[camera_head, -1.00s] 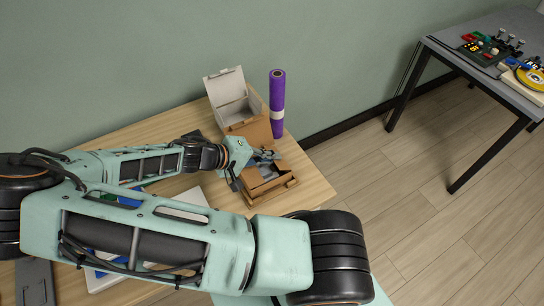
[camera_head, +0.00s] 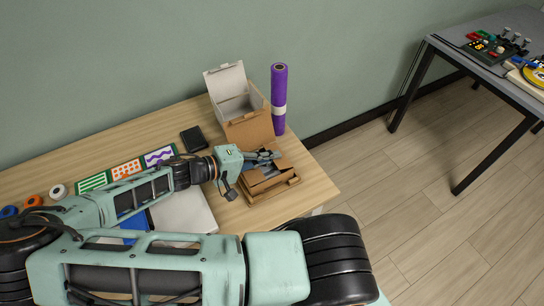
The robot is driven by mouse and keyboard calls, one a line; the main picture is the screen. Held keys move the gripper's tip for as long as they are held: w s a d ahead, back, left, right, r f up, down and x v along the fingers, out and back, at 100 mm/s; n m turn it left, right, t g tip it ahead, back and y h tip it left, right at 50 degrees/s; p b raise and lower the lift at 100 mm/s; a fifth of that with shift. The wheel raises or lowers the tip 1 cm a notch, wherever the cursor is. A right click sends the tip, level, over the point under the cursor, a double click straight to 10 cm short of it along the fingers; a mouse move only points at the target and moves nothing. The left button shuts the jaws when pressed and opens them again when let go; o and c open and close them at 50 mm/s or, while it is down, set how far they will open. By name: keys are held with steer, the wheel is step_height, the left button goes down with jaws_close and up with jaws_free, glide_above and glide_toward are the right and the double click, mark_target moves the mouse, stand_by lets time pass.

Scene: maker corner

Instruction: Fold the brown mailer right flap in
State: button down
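The brown mailer (camera_head: 264,190) is a low open cardboard box near the right end of the wooden table. Parts of its flaps stand up around the opening, and a flap at its right side looks raised. My gripper (camera_head: 270,156) is over the mailer's far part, its fingers pointing right. The gripper and wrist hide part of the mailer's inside and left side. I cannot tell whether the fingers touch a flap, or whether they are open or shut.
A taller brown box with an open white-lined lid (camera_head: 229,80) stands just behind the mailer, beside an upright purple roll (camera_head: 278,88). A black case (camera_head: 193,139), patterned cards (camera_head: 125,168) and several spools (camera_head: 58,191) lie to the left.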

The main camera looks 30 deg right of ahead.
steer(key=c, duration=2.6)
jaws_free()
steer(key=shift+c, duration=0.2)
steer(key=o, duration=0.4)
